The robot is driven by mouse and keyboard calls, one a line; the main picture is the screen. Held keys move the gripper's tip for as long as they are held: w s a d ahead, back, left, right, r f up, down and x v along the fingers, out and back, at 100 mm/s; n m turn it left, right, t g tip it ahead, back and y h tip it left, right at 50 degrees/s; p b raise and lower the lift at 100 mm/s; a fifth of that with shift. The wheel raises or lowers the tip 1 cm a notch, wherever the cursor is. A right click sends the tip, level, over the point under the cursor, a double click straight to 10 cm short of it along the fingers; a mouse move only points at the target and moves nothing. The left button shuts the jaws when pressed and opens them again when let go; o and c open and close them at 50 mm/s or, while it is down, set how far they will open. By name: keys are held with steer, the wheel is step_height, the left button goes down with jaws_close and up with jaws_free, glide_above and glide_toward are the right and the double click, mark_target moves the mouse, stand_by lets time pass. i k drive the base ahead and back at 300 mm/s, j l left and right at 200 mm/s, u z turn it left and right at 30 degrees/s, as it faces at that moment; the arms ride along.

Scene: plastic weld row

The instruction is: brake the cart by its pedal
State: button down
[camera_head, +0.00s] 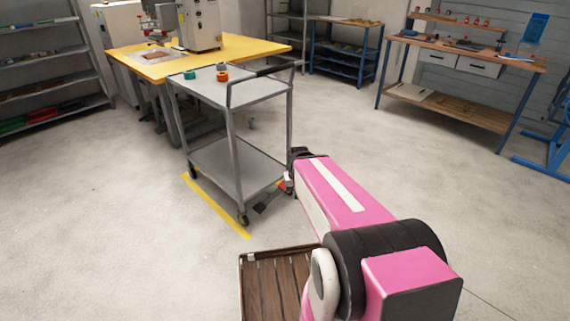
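The grey two-shelf cart (215,158) stands on the floor left of centre, its dark push handle (265,70) at the top right. A caster (242,219) shows under its near corner. A small dark flat piece (262,206), which looks like the brake pedal, sits low by the floor just right of that caster. A small red-orange part (283,185) shows above it, near the end of my arm; I cannot tell what it belongs to. My pink arm reaches toward the cart's right side. Its dark far end (297,154) shows, but my gripper's fingers cannot be made out.
Rings, teal and orange (222,76), lie on the cart's top shelf. A yellow-topped machine table (150,66) stands close behind it. Yellow tape (217,208) marks the floor along its near side. A slatted wooden box or pallet (246,290) is at the front. Floor left and right is clear.

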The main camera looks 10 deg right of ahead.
mark_target(259, 208)
steer(key=i, duration=0.95)
steer(key=l+z, duration=0.05)
steer(key=l, duration=0.05)
